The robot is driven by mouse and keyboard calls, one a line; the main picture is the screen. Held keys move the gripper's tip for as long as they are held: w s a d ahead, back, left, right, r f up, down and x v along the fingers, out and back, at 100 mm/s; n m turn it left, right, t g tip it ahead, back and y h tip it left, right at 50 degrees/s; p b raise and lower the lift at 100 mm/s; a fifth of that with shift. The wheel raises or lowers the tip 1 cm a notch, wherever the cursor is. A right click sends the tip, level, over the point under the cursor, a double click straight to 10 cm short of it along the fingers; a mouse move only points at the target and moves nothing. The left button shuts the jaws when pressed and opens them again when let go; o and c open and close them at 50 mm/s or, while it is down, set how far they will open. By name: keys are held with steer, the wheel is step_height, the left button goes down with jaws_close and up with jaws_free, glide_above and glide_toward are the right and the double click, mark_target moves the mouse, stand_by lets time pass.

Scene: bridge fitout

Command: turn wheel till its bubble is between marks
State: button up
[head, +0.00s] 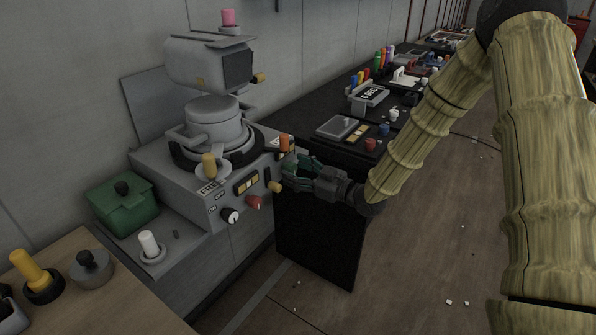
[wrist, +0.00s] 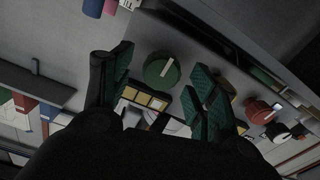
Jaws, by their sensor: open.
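A grey console (head: 165,165) carries a rounded instrument on top, and its sloped front holds several controls. My gripper (head: 287,173) is at the right end of that front, with its fingers towards the panel. In the wrist view a round green knob (wrist: 162,70) with a pale pointer line shows between my open, green-padded fingers (wrist: 159,76). There is a gap on both sides, and the fingers look empty. A strip of yellow cells (head: 247,184) is nearby; it also shows below the knob in the wrist view (wrist: 146,98). I cannot make out a bubble or its marks.
A red knob (head: 253,202) and a black-and-white knob (head: 230,216) sit near my gripper. An orange handle (head: 284,143) stands just above it. A long dark bench (head: 330,148) with more controls runs behind.

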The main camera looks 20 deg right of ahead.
steer(key=c, duration=1)
steer(key=shift+m, duration=0.3)
